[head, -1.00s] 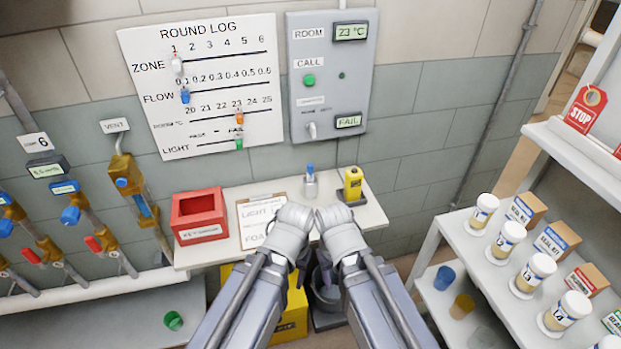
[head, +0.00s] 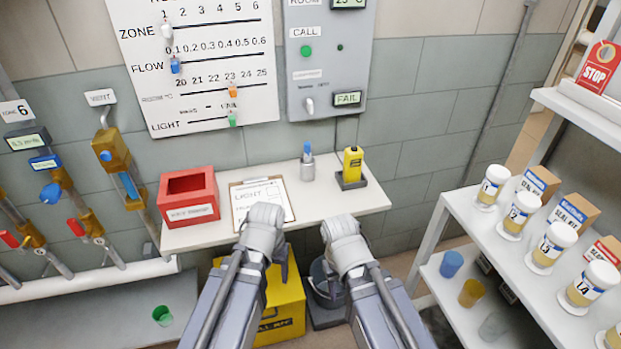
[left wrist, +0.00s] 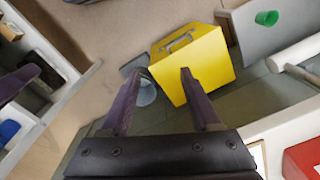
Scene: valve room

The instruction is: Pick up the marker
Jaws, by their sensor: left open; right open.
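A marker (head: 307,152) with a blue top stands upright in a small grey holder (head: 307,170) on the white wall shelf (head: 330,208). My left gripper (head: 265,216) is in front of the shelf, over the lower edge of the clipboard, below and left of the marker. My right gripper (head: 338,228) is at the shelf's front edge, below and right of the marker. Both are apart from it. In the left wrist view, my left gripper's two fingers (left wrist: 160,75) are spread with nothing between them; the marker is not visible there.
On the shelf are a red box (head: 188,200), a clipboard (head: 280,205) and a yellow device (head: 352,163) on a dark base. Below stands a yellow case (head: 285,312). Valves line the left; a rack (head: 500,240) with jars stands right.

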